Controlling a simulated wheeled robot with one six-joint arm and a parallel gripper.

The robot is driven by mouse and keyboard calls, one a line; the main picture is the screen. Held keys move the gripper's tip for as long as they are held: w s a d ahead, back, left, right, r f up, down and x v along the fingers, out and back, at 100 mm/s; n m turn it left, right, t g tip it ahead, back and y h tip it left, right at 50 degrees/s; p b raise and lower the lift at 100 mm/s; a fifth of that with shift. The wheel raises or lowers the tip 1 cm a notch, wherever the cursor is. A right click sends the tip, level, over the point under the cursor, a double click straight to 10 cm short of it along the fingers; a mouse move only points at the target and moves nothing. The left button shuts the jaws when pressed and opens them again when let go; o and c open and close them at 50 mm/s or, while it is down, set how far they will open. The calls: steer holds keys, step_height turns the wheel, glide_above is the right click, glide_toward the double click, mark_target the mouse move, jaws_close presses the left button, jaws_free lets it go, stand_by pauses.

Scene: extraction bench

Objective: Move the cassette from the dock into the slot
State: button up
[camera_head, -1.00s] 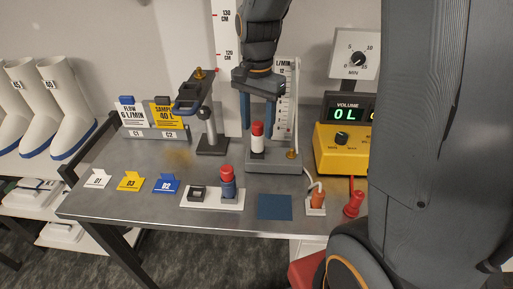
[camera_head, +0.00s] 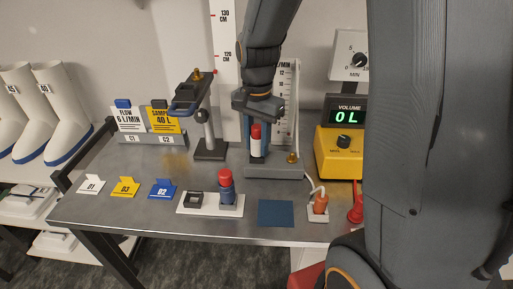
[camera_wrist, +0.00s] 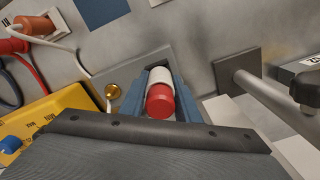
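A white cassette with a red cap (camera_head: 256,146) stands upright in the grey stand (camera_head: 262,172) with the flow scale. My gripper (camera_head: 259,140) is above it, with its blue fingers down on either side of it. In the wrist view, the red cap (camera_wrist: 160,101) sits between the two fingers (camera_wrist: 160,105), which look open; no firm contact shows. A white plate (camera_head: 208,211) nearer the front holds an empty-looking black socket (camera_head: 193,200) and a blue cylinder with a red cap (camera_head: 226,187). Which of these is the dock or slot is not labelled.
A clamp post (camera_head: 209,135) stands left of the stand. A yellow meter box (camera_head: 340,152) is to the right. Card holders (camera_head: 152,138) and small tags (camera_head: 124,187) are to the left. A blue pad (camera_head: 275,213) and an orange plug (camera_head: 320,203) lie in front.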

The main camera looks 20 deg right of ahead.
mark_target(257, 126)
jaws_close()
steer(key=shift+r, duration=0.15)
steer(key=shift+r+p, duration=0.35)
steer(key=shift+p, duration=0.1)
steer(key=shift+r+p, duration=1.9)
steer(key=shift+r, duration=0.25)
